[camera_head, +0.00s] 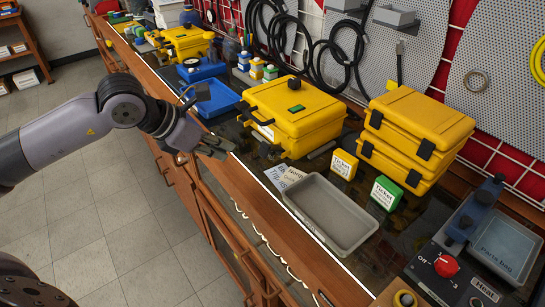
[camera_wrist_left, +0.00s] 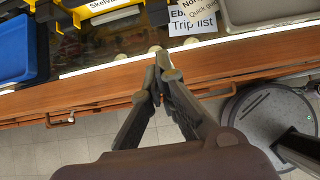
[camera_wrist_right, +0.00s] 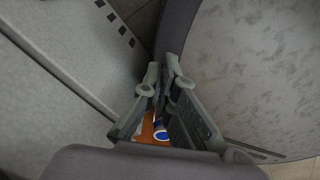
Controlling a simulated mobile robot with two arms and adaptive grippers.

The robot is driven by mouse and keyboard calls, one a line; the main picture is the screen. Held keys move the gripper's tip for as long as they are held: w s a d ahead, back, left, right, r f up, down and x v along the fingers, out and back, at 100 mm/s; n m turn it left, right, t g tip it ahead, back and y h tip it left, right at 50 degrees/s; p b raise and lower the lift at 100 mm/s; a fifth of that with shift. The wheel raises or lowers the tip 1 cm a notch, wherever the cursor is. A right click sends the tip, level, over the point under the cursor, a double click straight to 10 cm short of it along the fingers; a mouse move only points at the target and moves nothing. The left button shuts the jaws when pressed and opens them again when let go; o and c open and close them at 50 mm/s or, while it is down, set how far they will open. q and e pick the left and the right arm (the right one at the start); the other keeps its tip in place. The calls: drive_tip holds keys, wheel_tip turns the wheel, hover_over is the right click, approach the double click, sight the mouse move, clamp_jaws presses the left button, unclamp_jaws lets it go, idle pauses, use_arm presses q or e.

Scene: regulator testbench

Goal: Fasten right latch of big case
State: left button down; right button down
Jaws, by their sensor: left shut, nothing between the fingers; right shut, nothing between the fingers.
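A large yellow case (camera_head: 290,118) stands on the bench with its black handle and latches facing the front edge. Its right front black latch (camera_head: 271,151) is small, and I cannot tell whether it is fastened. My right gripper (camera_wrist_right: 159,78) is shut and empty, and is outside the head view.
Two stacked yellow cases (camera_head: 418,127) with black latches stand further right. A grey tray (camera_head: 330,212), paper sheets and yellow and green ticket boxes lie between. A blue bin (camera_head: 212,98) stands left of the large case. A control panel (camera_head: 445,268) is at the right end.

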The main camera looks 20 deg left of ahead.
sight(272, 150)
use_arm(q)
drive_tip(key=shift+s+a, duration=0.1)
idle(0.3)
drive_tip(key=p+x, duration=0.2)
drive_tip(key=x, duration=0.6)
drive_tip(key=shift+w+d+f, duration=0.2)
drive_tip(key=shift+x, duration=0.75)
drive_tip(key=shift+w, duration=0.1)
